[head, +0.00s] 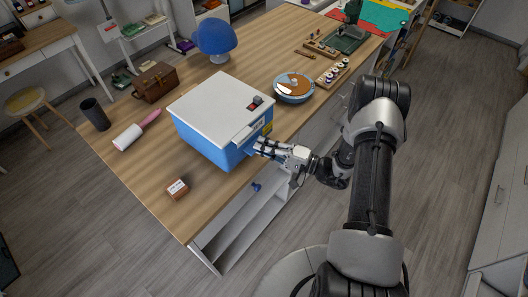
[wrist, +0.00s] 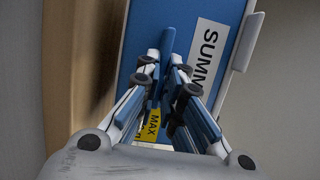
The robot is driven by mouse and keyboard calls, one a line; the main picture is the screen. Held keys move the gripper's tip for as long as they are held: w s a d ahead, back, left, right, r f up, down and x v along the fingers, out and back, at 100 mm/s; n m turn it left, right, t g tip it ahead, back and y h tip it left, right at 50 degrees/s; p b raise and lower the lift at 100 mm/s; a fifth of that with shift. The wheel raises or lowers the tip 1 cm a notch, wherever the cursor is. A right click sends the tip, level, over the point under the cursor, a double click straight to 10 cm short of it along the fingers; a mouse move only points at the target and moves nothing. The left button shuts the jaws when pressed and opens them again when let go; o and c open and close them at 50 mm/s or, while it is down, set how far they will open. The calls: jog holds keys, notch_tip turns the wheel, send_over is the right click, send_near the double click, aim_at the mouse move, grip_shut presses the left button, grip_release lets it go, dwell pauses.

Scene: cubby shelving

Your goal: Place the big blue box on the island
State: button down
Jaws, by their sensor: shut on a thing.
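The big blue box (head: 206,146) with a white lid (head: 219,104) is at the wooden island top (head: 150,180), near its front edge. I cannot tell whether its base touches the top. My gripper (head: 254,146) is at the box's right-hand side and shut on a blue part of it. In the wrist view my gripper (wrist: 165,75) has its fingers close together around a narrow blue piece in front of the box's blue face (wrist: 150,28). A white label and a yellow label show on that face.
On the island, a small brown block (head: 177,189), a lint roller (head: 137,130), a dark cup (head: 95,114), a brown case (head: 156,82), a blue dome lamp (head: 215,38) and a round blue-rimmed dish (head: 294,87) stand around the box. Bare wood shows at the front left.

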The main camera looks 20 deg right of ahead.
jog(key=shift+f, duration=1.25)
jog(key=shift+f+b, duration=0.15)
jog(key=shift+b, duration=0.2)
jog(key=c, duration=1.8)
grip_release()
jog(key=shift+o, duration=0.2)
